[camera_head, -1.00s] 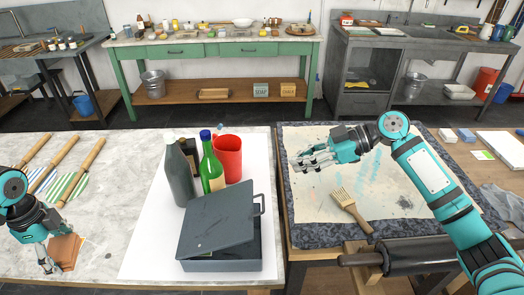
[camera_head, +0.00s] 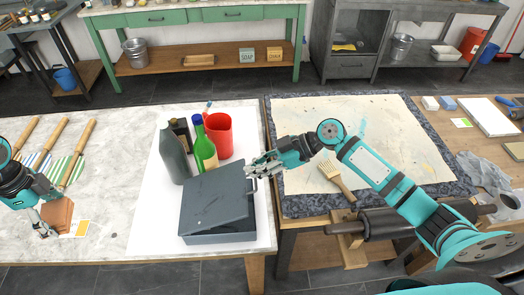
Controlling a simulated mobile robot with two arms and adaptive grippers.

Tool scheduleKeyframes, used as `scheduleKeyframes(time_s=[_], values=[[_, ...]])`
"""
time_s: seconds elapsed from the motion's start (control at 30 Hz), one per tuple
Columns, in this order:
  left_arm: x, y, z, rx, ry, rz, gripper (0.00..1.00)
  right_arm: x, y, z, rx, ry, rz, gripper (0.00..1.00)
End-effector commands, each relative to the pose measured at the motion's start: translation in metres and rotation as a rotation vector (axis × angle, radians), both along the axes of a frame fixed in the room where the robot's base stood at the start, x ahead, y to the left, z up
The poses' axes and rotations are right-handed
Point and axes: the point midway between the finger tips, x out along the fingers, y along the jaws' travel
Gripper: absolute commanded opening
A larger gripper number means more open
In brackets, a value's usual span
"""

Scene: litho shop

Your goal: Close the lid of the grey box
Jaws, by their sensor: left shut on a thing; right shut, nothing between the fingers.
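The grey box (camera_head: 222,238) stands on a white sheet near the front of the left table. Its lid (camera_head: 212,198) is partly open and tilted, with a dark gap along the right side. A loop handle (camera_head: 255,184) shows at the lid's right edge. My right gripper (camera_head: 254,170) is shut and empty, at the lid's far right corner by the handle. I cannot tell whether it touches the lid. My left gripper (camera_head: 44,230) is shut on a brown wooden block (camera_head: 57,215) at the table's left, far from the box.
A dark grey bottle (camera_head: 174,156), a green bottle (camera_head: 204,150) and a red pitcher (camera_head: 219,135) stand close behind the box.

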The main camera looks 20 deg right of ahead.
Motion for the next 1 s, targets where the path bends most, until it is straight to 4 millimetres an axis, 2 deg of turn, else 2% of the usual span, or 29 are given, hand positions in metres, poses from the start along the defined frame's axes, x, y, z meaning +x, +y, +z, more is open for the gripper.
scheduleKeyframes(time_s=[0.2,0.57,0.67,1.0], values=[[0.0,0.0,0.007,0.0,0.0,0.0,0.52,-0.001,-0.003,-0.014,0.002,0.0,0.002,0.0],[0.0,0.0,0.005,0.0,0.0,0.0,0.52,-0.001,-0.004,-0.017,0.002,-0.001,0.001,0.0],[0.0,0.0,-0.005,0.0,0.0,0.0,0.52,-0.002,-0.007,-0.025,0.002,-0.001,0.001,0.0],[0.0,0.0,-0.073,0.0,0.0,0.0,0.52,-0.009,-0.029,-0.077,0.002,-0.001,0.0,0.0]])
